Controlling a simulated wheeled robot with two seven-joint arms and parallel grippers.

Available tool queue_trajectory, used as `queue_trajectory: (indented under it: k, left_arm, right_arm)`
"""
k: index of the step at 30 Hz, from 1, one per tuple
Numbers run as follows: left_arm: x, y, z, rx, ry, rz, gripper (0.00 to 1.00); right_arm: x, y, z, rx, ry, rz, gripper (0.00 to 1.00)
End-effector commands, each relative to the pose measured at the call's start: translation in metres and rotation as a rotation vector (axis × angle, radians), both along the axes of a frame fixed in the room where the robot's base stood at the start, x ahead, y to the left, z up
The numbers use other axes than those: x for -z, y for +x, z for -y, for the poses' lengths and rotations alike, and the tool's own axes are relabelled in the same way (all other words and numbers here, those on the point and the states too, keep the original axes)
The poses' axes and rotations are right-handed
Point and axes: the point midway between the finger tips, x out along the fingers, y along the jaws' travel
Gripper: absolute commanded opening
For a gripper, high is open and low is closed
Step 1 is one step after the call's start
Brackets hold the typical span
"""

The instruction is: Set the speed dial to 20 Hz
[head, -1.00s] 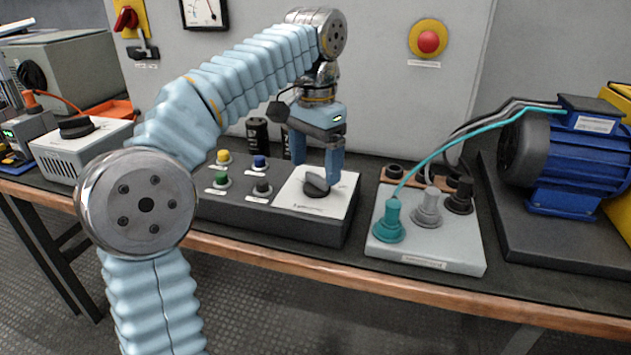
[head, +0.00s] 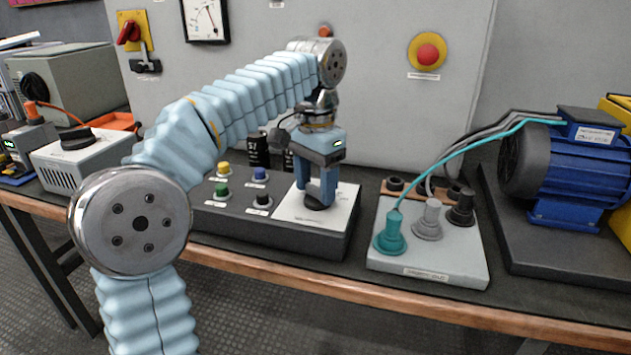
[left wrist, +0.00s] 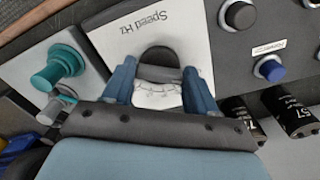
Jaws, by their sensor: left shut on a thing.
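The speed dial is a black round knob (head: 317,204) on a white plate (head: 345,208) at the right end of a dark control box. In the left wrist view the knob (left wrist: 159,57) shows beside the printed words "Speed Hz", with part of its scale (left wrist: 157,98) visible. My left gripper (head: 317,196) points down over the dial, its two blue fingers shut on the knob; they also show on either side of it in the left wrist view (left wrist: 160,80). The fingers hide most of the knob, and I cannot read its setting. My right gripper is not in view.
Yellow, blue, green and black buttons (head: 222,190) sit left of the dial. A grey terminal block (head: 445,265) with a teal plug (head: 390,235) and cable stands to the right, beside a blue motor (head: 580,165). Black capacitors (head: 258,150) stand behind the box.

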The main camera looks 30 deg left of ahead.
Motion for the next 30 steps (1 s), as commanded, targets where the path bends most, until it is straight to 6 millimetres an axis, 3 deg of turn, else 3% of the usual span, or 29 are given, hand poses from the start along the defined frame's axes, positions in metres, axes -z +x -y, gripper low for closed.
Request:
queue_trajectory:
  k: [11, 30]
  left_arm:
    - [-0.004, 0.000, -0.001, 0.140, 0.000, -0.001, 0.27]
    - [-0.003, 0.002, -0.002, 0.661, 0.000, 0.001, 0.27]
  right_arm:
    - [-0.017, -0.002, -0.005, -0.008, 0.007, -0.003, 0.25]
    - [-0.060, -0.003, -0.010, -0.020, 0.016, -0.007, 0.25]
